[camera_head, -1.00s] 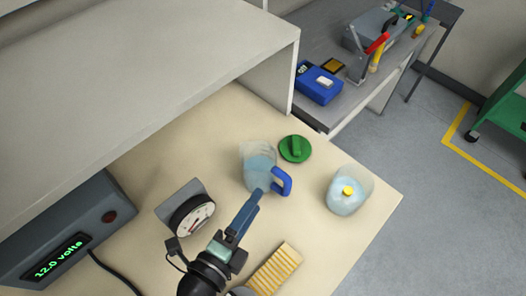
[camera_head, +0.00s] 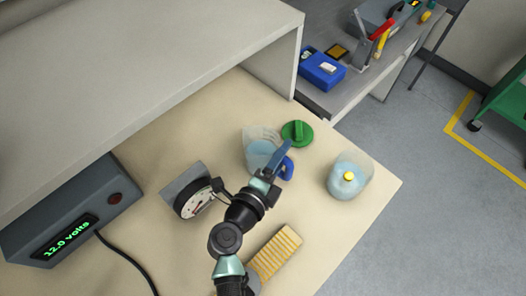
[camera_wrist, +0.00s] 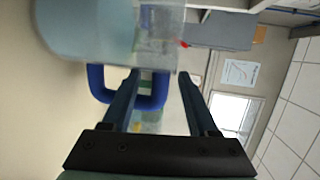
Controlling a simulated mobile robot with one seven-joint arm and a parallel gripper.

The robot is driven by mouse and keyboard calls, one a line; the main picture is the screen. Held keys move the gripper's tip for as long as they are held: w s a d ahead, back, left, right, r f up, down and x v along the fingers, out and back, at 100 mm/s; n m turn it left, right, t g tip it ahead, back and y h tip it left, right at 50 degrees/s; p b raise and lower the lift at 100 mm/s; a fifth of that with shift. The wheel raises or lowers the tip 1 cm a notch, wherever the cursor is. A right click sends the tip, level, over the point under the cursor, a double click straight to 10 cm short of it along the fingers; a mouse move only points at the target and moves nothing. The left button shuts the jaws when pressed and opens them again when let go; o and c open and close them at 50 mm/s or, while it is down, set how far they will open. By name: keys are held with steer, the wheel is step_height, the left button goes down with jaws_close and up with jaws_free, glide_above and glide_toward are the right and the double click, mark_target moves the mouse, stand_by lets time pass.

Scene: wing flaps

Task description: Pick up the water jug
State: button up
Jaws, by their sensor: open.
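The water jug (camera_head: 259,153) is a clear container with blue-tinted water and a blue handle (camera_head: 287,168), upright on the beige table. My gripper (camera_head: 284,155) is at its handle side, and its fingers partly hide the jug and handle. In the wrist view, the jug (camera_wrist: 85,30) fills the upper left and its blue handle (camera_wrist: 97,85) is at the fingers. My gripper (camera_wrist: 158,76) is open; the left finger overlaps the handle loop, and part of the handle shows between the fingers. I cannot tell whether they touch.
A green lid (camera_head: 298,133) lies just behind the jug. A clear container with a yellow cap (camera_head: 348,177) stands to the right. A round gauge (camera_head: 194,203) is at left, a yellow striped block (camera_head: 275,254) in front. A grey shelf (camera_head: 130,70) overhangs the table's back left.

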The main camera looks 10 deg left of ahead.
jaws_close()
steer(key=shift+r, duration=0.15)
stand_by(1.2)
